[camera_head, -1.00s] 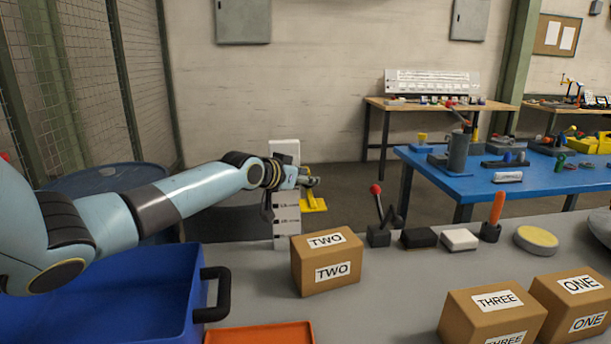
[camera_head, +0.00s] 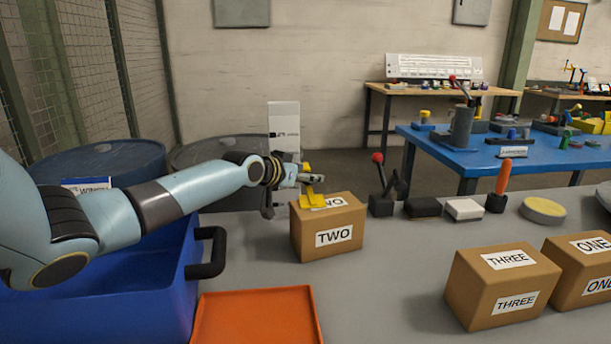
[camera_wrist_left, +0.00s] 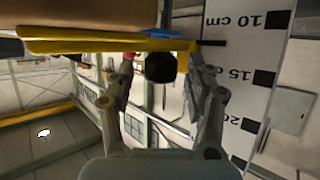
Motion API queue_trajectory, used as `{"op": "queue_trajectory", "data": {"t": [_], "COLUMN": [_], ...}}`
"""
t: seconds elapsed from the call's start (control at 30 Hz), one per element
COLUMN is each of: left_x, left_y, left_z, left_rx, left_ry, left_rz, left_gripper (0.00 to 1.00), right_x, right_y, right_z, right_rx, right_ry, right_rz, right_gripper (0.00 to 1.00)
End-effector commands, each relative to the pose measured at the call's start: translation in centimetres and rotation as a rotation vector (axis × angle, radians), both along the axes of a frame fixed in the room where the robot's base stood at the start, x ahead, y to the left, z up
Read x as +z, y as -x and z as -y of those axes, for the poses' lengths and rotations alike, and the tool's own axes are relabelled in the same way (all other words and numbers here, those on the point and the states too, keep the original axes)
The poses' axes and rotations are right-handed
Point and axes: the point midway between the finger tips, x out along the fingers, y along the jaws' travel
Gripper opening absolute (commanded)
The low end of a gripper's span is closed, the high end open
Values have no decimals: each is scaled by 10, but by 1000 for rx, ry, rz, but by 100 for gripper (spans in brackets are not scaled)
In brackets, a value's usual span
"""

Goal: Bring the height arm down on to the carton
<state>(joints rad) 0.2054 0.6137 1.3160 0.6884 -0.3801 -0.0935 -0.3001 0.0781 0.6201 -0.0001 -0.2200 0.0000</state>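The height gauge is a white upright post (camera_head: 284,120) behind the carton marked TWO (camera_head: 312,240). Its yellow height arm (camera_head: 311,198) sits over the carton's top and looks to be touching it or nearly so. In the left wrist view the yellow arm (camera_wrist_left: 90,46) runs along the carton's face (camera_wrist_left: 80,13), with a scale (camera_wrist_left: 262,60) at right. My left gripper (camera_head: 308,180) is at the height arm. In the left wrist view its fingers (camera_wrist_left: 162,78) are apart, on either side of a black knob (camera_wrist_left: 160,67), with gaps showing. My right gripper is not in view.
A blue crate (camera_head: 207,255) and an orange tray (camera_head: 257,315) are at the front left. Cartons THREE (camera_head: 480,293) and ONE (camera_head: 570,285) stand at right. A red-knobbed lever (camera_head: 380,200) stands right of carton TWO. The bench between carton TWO and carton THREE is clear.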

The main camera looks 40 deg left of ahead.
Motion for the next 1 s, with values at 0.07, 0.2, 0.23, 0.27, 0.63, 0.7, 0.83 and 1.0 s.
{"op": "queue_trajectory", "data": {"t": [0.07, 0.2, 0.23, 0.27, 0.63, 0.7, 0.83, 1.0], "left_x": [1, 1, 1, 2, 25, 30, 37, 43], "left_y": [0, 0, 1, 3, 62, 74, 91, 104], "left_z": [0, 0, 0, -1, 7, 6, 9, 10], "left_rx": [0, 0, 1, 0, -7, -4, -3, -1], "left_ry": [-1, -1, -1, -2, -11, -13, -12, -9], "left_rz": [1, 2, 1, 1, -3, -4, -4, -2], "left_gripper": [54, 54, 54, 54, 54, 54, 54, 54], "right_x": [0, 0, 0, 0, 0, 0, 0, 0], "right_y": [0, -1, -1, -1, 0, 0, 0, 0], "right_z": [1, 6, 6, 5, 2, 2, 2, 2], "right_rx": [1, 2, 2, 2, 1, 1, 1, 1], "right_ry": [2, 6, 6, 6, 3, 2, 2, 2], "right_rz": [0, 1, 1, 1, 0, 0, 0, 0], "right_gripper": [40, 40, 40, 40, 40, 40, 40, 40]}}
